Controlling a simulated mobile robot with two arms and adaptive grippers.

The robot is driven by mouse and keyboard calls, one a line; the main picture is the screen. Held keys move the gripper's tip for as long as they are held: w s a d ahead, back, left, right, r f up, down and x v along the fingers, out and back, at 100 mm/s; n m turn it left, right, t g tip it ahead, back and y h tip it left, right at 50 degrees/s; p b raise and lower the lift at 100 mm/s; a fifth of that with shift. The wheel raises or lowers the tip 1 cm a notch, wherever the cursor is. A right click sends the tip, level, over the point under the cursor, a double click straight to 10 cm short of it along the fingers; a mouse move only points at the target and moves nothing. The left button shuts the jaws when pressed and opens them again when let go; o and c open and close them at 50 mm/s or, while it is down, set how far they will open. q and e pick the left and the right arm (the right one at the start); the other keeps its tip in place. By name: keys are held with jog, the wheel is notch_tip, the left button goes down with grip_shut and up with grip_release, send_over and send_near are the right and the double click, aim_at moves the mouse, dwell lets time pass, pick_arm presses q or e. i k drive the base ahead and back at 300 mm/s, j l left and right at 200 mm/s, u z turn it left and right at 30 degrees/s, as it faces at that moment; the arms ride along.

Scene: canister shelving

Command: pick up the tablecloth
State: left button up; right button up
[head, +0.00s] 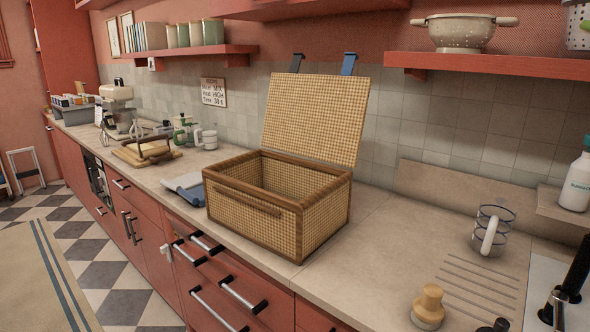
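A folded cloth, light grey with a blue part (187,187), lies on the counter just left of the wicker basket and looks like the tablecloth. The basket hides part of its right side. The wicker basket (247,203) stands on the counter with its lid (316,115) raised at the back. The part of its inside that shows looks empty. Neither of my grippers is in view.
A wooden board (146,155) and white mugs (209,140) stand farther left on the counter (375,245). A glass mug (492,230) and a wooden-topped object (429,305) are at the right. A striped beige mat (40,280) lies lower left.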

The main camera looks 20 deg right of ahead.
aim_at(193, 179)
jog(key=i+j+z, duration=0.2)
jog(key=i, duration=0.2)
jog(key=i+j+z, duration=0.2)
jog(key=i+j, duration=0.15)
jog(key=i, duration=0.05)
